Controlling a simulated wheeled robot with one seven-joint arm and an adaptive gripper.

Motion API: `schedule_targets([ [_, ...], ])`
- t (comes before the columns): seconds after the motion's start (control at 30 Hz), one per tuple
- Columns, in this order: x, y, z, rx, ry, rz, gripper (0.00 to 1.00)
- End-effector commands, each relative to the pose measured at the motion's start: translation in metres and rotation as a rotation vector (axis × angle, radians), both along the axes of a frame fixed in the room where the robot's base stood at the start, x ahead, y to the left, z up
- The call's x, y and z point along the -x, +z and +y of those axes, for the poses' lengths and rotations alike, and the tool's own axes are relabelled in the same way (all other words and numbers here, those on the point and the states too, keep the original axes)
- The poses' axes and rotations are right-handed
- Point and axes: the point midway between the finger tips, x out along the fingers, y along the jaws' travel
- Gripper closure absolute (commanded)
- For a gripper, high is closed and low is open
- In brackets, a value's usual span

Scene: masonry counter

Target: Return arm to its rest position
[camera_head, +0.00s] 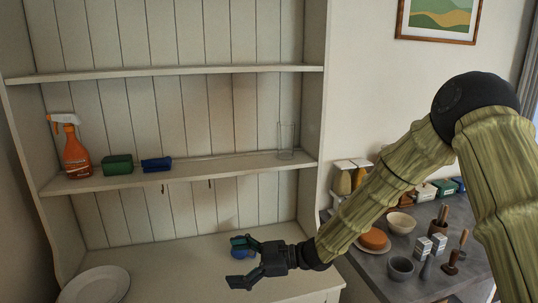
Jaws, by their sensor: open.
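My gripper (247,264) is black and open, at the end of my arm reaching in from the right. It is above the lower counter of the white shelf unit (180,255). A small blue and green object (241,243) shows just behind its upper finger. I cannot tell whether they touch. My arm's sleeved links cross the right side of the view and cover part of the grey table.
An orange spray bottle (76,150), green block (118,165), blue item (157,164) and clear glass (286,141) stand on the middle shelf (225,167). A white plate (95,286) lies at lower left. The grey table (372,268) holds bowls and small boxes.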

Motion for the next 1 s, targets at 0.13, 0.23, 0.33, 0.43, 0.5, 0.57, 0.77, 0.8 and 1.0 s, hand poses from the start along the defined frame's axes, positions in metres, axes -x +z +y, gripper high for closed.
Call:
schedule_targets([
  [0.13, 0.003, -0.022, -0.005, 0.008, -0.050, 0.056, 0.10],
  [0.23, 0.005, -0.039, -0.008, 0.017, -0.093, 0.102, 0.10],
  [0.33, 0.008, -0.061, -0.014, 0.031, -0.148, 0.161, 0.10],
  [0.43, 0.014, -0.091, -0.022, 0.050, -0.221, 0.238, 0.10],
  [0.5, 0.020, -0.115, -0.030, 0.071, -0.279, 0.300, 0.10],
  [0.57, 0.026, -0.136, -0.038, 0.089, -0.332, 0.354, 0.10],
  [0.77, 0.052, -0.202, -0.067, 0.163, -0.500, 0.523, 0.10],
  [0.8, 0.058, -0.215, -0.073, 0.179, -0.532, 0.556, 0.10],
  [1.0, 0.094, -0.274, -0.107, 0.269, -0.691, 0.707, 0.10],
])
